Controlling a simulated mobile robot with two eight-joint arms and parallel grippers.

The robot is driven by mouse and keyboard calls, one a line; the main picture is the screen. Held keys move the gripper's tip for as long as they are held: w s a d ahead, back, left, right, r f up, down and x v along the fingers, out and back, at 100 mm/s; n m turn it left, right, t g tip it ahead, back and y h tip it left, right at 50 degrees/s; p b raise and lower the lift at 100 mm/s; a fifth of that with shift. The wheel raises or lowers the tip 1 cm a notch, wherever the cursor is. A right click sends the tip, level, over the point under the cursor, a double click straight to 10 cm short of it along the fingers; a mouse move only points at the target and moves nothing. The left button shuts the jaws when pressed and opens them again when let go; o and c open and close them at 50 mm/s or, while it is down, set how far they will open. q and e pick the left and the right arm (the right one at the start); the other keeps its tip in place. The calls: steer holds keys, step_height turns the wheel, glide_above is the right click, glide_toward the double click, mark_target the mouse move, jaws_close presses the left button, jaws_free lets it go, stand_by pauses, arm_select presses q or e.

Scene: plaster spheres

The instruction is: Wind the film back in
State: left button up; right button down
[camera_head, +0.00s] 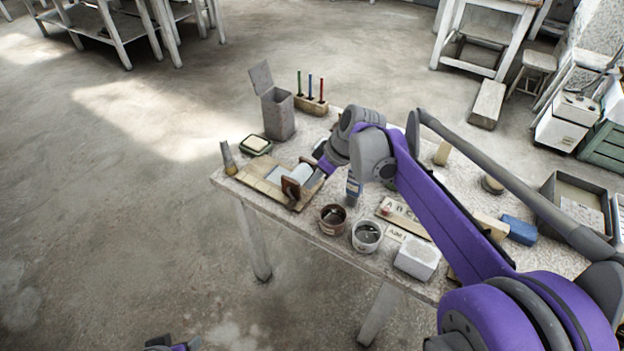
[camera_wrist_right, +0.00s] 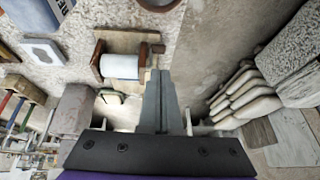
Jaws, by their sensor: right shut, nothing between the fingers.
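A white film roll (camera_head: 301,173) sits between brown end plates on a wooden stand (camera_head: 262,186) at the table's left end. In the right wrist view, the roll (camera_wrist_right: 121,66) lies across the stand, with a small wooden piece like a crank (camera_wrist_right: 156,48) at its right end. My right gripper (camera_wrist_right: 160,76) is shut and empty, its tips just beside the roll's right end plate; contact cannot be told. In the head view its fingers are mostly hidden at the stand. Only a purple and grey bit of my left arm shows at the bottom edge.
A grey open-lidded box (camera_head: 278,115) and a pen holder (camera_head: 311,104) stand behind the roll. A brush (camera_head: 228,158) stands at the left corner. A brown pot (camera_head: 333,218), a white pot (camera_head: 367,236) and a white block (camera_head: 418,258) line the front edge.

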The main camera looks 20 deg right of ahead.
mark_target(294, 204)
steer(key=x, duration=1.1)
steer(key=shift+w+b, duration=0.1)
steer(key=shift+b, duration=0.2)
steer(key=shift+f+t+y+b, duration=0.4)
steer(key=shift+f+t+b, duration=0.1)
steer(key=shift+b, duration=0.15)
steer(key=shift+f, duration=0.4)
steer(key=shift+r, duration=0.15)
